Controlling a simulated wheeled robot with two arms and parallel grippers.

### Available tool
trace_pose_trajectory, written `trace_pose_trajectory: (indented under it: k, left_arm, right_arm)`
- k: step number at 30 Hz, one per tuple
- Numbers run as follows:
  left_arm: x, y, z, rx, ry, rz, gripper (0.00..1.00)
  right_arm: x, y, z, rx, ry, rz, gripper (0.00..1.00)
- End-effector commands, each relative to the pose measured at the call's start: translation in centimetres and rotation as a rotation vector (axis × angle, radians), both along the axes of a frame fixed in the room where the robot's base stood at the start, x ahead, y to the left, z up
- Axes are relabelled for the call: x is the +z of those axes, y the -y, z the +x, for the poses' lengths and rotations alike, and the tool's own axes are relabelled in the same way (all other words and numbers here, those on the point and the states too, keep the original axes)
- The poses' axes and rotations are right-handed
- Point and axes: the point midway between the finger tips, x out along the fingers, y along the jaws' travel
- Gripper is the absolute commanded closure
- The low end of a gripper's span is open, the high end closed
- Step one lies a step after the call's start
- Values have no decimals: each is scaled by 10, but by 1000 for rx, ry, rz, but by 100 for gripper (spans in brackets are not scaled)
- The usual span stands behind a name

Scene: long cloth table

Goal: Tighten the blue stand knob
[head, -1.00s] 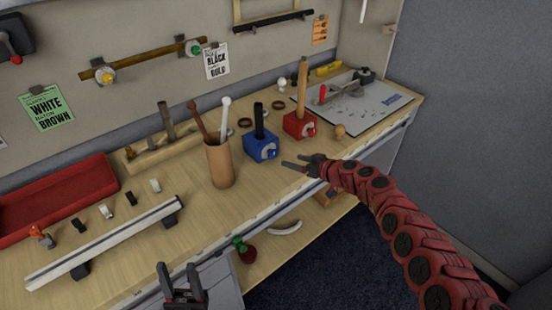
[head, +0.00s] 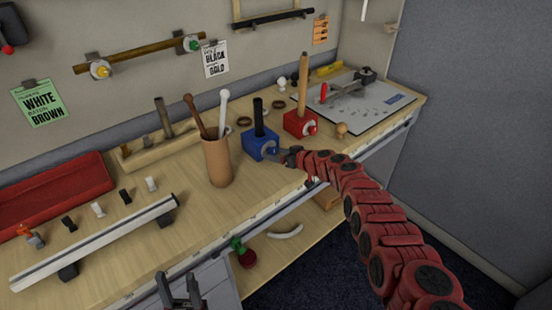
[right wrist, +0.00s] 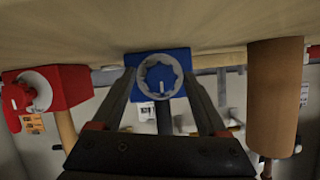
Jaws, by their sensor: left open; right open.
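The blue stand (head: 254,144) is a small block on the bench with a dark upright rod in it. Its knob (head: 268,148) faces the front edge and is partly hidden by my right gripper. In the right wrist view the knob (right wrist: 160,77) is a light grey scalloped dial with a pale mark, on the blue stand's face (right wrist: 182,57). My right gripper (head: 282,153) is open at the knob, its fingers (right wrist: 160,88) on either side of it. I cannot tell whether they touch it. My left gripper (head: 180,290) is open and empty, low at the front.
A red stand (head: 298,123) with a red knob and wooden rod stands close on the right. A brown cup (head: 217,163) with two sticks stands on the left. A red tray (head: 55,190), a long rail (head: 95,243) and several small clips lie further left.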

Motion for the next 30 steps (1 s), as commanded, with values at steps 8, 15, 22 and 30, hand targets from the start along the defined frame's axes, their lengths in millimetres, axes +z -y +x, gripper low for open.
trace_pose_trajectory:
  k: [8, 15, 22, 30]
  left_arm:
    - [-6, 0, 0, 0, 0, 0, 50]
    - [-6, 0, 0, 0, 0, 0, 50]
    - [-6, 0, 0, 0, 0, 0, 50]
    - [-7, 0, 0, 0, 0, 0, 50]
  right_arm:
    - [-1, -4, 4, -2, 2, 4, 24]
    - [0, -4, 4, -2, 2, 3, 32]
    - [0, -4, 4, -2, 3, 3, 74]
    - [0, -4, 4, -2, 3, 3, 100]
